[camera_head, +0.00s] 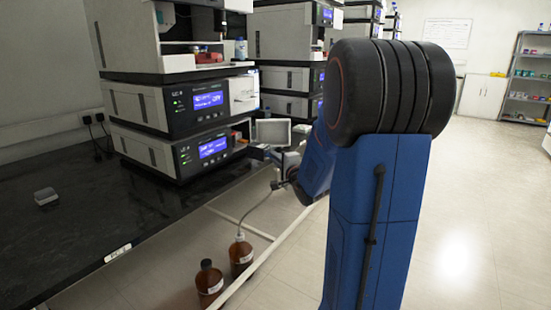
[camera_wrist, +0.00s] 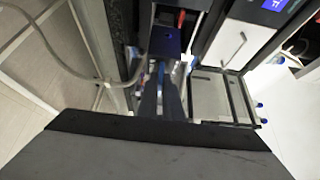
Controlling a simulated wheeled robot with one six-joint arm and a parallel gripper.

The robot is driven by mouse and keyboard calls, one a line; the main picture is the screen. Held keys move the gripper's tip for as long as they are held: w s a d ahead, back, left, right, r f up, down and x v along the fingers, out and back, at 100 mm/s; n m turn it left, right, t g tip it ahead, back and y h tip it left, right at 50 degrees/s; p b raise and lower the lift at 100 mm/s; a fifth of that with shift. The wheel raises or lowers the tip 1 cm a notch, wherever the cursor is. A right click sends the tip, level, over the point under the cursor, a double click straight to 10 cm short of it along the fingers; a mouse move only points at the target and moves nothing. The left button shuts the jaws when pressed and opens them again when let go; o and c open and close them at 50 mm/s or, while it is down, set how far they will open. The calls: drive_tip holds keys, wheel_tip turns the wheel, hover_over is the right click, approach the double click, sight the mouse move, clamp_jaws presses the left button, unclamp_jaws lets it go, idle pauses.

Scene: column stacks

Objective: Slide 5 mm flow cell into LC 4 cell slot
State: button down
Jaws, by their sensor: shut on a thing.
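My gripper (camera_wrist: 163,75) is in the lower middle of the wrist view, with its dark fingers close together. It is shut on a small dark block (camera_wrist: 168,40), which I take to be the 5 mm flow cell; no marking on it can be read. In the head view my gripper (camera_head: 262,152) is small and partly hidden by my arm, beside the front right of the nearest instrument stack. What it holds is not clear there. The LC 4 cell slot cannot be made out in either view.
The nearest instrument stack (camera_head: 180,152) has lit blue displays and stands on the black bench (camera_head: 75,225). A grey screen (camera_head: 273,131) is close to my gripper. A small grey object (camera_head: 46,196) lies on the bench. The right floor is open.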

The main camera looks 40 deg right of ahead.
drive_tip(key=shift+w+a, duration=0.95)
drive_tip(key=shift+w, duration=1.6)
drive_tip(key=shift+w+a, duration=0.9)
drive_tip(key=shift+w, duration=1.6)
drive_tip(key=shift+w+a, duration=0.95)
drive_tip(key=shift+w, duration=1.6)
drive_tip(key=shift+f, duration=0.1)
drive_tip(key=c, duration=1.8)
unclamp_jaws()
drive_tip(key=shift+c, duration=0.2)
drive_tip(key=shift+f, duration=0.1)
drive_tip(key=shift+s, duration=0.15)
drive_tip(key=s+a, duration=0.3)
drive_tip(key=s, duration=1.4)
drive_tip(key=shift+a, duration=0.15)
